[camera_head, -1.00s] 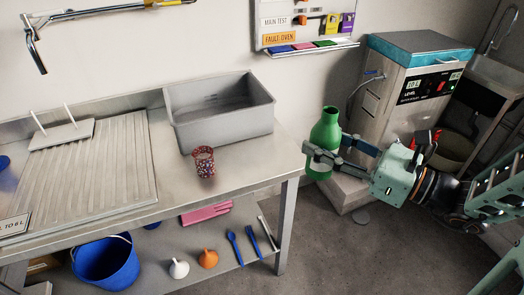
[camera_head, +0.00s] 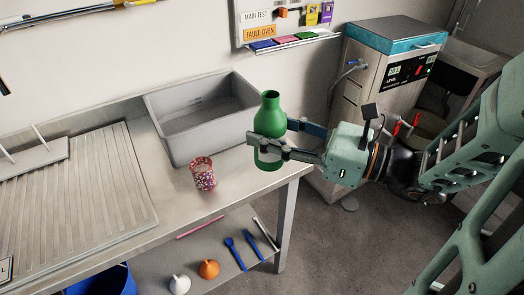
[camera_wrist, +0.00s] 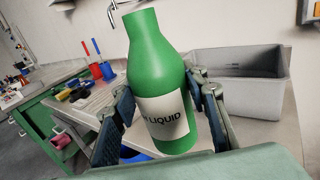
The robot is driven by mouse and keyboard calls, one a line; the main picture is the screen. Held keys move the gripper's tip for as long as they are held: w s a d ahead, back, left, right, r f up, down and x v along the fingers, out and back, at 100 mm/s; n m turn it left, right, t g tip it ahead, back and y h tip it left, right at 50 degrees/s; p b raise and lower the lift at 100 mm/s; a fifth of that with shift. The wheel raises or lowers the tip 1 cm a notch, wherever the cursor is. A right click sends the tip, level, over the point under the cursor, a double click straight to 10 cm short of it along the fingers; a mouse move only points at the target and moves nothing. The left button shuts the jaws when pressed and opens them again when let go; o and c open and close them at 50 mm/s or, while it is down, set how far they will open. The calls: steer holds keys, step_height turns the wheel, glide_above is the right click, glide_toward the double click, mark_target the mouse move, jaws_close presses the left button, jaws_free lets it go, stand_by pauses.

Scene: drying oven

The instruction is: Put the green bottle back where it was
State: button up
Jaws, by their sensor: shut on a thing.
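The green bottle (camera_head: 270,121) has a narrow neck and a pale label, which reads "LIQUID" in part in the wrist view (camera_wrist: 160,85). My gripper (camera_head: 270,146) is shut around the bottle's lower body, one finger on each side. The bottle is nearly upright in the head view, at the right end of the metal table (camera_head: 235,190). I cannot tell for sure whether its base touches the table or hangs above it. The spot where it was before is not marked in these frames.
A grey bin (camera_head: 203,115) stands behind and left of the bottle. A patterned cup (camera_head: 203,174) stands near the table's front edge. A ribbed drying board (camera_head: 75,200) covers the left side. A machine with a blue top (camera_head: 385,75) stands at the back right.

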steer(key=shift+w+a+p, duration=0.1)
steer(key=shift+w+p, duration=0.25)
steer(key=shift+w, duration=0.1)
steer(key=shift+w+a+f+b, duration=0.1)
steer(key=shift+w+f+b, duration=2.3)
steer(key=shift+w+f, duration=4.15)
steer(key=o, duration=1.4)
steer(key=shift+f, duration=0.1)
steer(key=shift+c, duration=0.2)
